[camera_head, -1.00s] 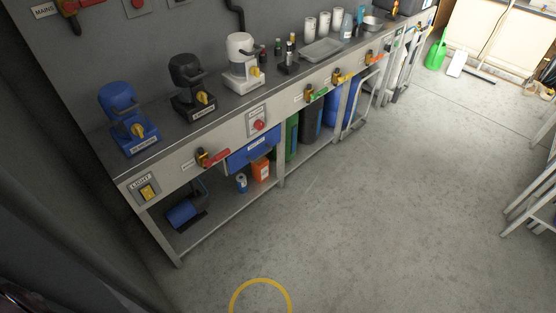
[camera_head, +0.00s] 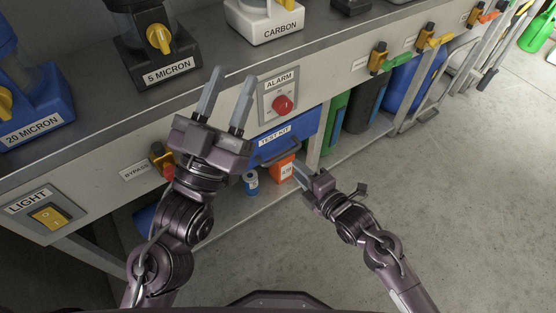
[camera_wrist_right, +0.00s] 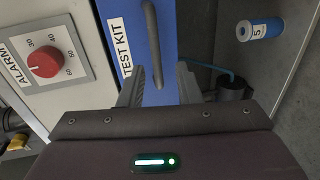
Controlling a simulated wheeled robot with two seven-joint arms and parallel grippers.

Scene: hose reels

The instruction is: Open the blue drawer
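The blue drawer (camera_head: 302,128) is under the bench top, labelled TEST KIT, with its front about level with the grey panel. Its grey bar handle (camera_wrist_right: 150,35) shows in the right wrist view, crossing the blue front (camera_wrist_right: 180,20). My right gripper (camera_head: 299,173) is in front of and below the drawer. In the wrist view its fingers (camera_wrist_right: 160,82) are apart, with the handle's end between them; I cannot tell whether they touch it. My left gripper (camera_head: 230,92) is open and empty, raised in front of the panel, left of the drawer.
A red alarm knob (camera_head: 283,104) is above the drawer. A bypass valve (camera_head: 163,160) and light switch (camera_head: 48,216) are to the left. A blue can (camera_head: 251,182) and orange box (camera_head: 283,169) stand on the shelf below.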

